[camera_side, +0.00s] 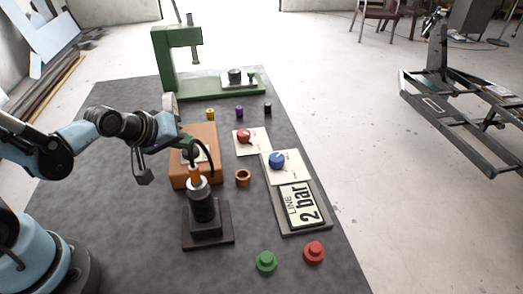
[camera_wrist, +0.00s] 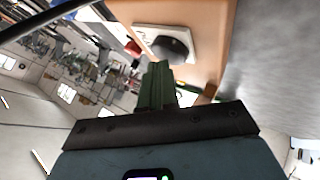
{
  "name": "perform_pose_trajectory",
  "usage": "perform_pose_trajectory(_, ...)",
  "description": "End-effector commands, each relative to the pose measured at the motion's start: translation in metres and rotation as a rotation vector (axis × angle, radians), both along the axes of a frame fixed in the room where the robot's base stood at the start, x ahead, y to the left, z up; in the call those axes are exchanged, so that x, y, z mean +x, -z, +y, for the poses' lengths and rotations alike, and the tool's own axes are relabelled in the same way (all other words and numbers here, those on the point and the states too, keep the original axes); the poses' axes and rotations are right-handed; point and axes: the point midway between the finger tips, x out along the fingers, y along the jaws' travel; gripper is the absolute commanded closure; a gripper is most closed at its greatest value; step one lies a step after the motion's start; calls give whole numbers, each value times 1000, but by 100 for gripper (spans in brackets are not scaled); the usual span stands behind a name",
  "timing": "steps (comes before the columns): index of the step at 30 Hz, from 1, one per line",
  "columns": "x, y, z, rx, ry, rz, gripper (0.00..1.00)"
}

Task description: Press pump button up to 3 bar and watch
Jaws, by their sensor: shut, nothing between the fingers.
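The line display (camera_side: 303,204) on the right of the table reads "LINE 2 bar". An orange block (camera_side: 205,134) stands near the table's middle with a pale plate and a dark domed button on it. The dome (camera_wrist: 168,49) shows in the wrist view on its white plate (camera_wrist: 186,36). My gripper (camera_wrist: 157,68) is shut and empty, its dark green fingers pointing at the dome. In the side view my gripper (camera_side: 184,142) is over the block. I cannot tell whether the fingertips touch the dome. No label marks which button is the pump's.
A black cylinder with an orange top (camera_side: 202,206) stands in front of the block. Red (camera_side: 244,136) and blue (camera_side: 277,160) knobs sit on pale plates to the right. Green (camera_side: 266,262) and red (camera_side: 314,252) buttons are at the front. A green press (camera_side: 164,62) stands behind.

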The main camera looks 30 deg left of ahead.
Motion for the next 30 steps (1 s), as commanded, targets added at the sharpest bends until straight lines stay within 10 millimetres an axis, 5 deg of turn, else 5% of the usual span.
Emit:
perform_pose_trajectory(21,-1,5,0,0,1,2,100)
perform_pose_trajectory(30,-1,-9,0,0,1,2,100)
